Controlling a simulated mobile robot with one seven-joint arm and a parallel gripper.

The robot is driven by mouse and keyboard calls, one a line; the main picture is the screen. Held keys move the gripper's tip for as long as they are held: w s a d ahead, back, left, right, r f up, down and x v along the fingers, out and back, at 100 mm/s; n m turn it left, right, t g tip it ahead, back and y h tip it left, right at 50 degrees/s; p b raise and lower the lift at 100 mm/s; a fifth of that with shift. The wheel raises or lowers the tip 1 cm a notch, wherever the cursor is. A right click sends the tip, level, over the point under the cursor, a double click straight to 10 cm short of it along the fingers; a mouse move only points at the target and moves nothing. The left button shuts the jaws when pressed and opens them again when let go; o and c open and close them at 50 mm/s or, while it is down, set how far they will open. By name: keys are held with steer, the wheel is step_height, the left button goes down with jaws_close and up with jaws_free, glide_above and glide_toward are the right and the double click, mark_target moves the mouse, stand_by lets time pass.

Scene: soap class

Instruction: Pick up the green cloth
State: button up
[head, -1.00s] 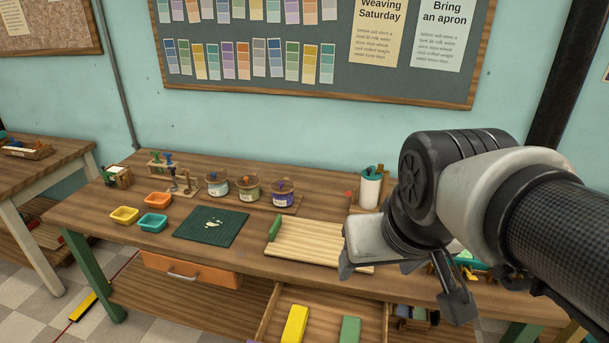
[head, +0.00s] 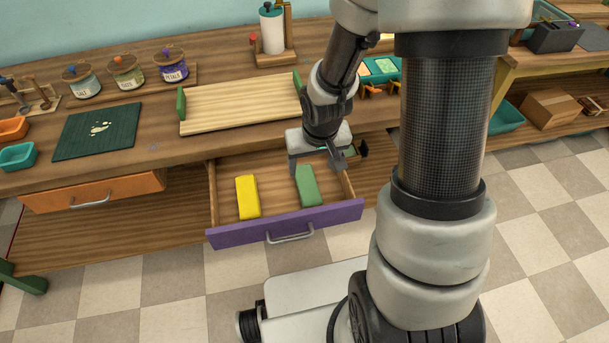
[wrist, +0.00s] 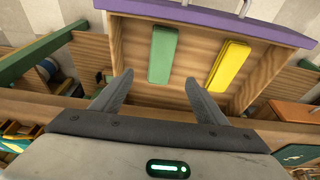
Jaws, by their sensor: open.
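The green cloth (head: 308,186) is a folded oblong lying in the open drawer, toward its right side in the head view. It also shows in the wrist view (wrist: 162,55), just beyond the fingertips and slightly nearer the left finger. My gripper (head: 317,165) is open and empty above the back of the drawer. In the wrist view my gripper (wrist: 162,85) has its two fingers spread wide, with the drawer floor visible between them. The fingers appear apart from the cloth. The far end of the cloth is close to the gripper in the head view.
A yellow folded piece (head: 247,197) lies left of the green cloth. The drawer (head: 228,236) has a purple front and wooden walls. A slatted wooden tray (head: 238,107) stands on the table above. A dark green mat (head: 72,142) and jars (head: 127,72) are further left.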

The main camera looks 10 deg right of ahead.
mark_target(308, 183)
steer(key=b+x, duration=0.3)
steer(key=x, duration=0.9)
steer(key=shift+f, duration=0.2)
steer(key=c, duration=1.1)
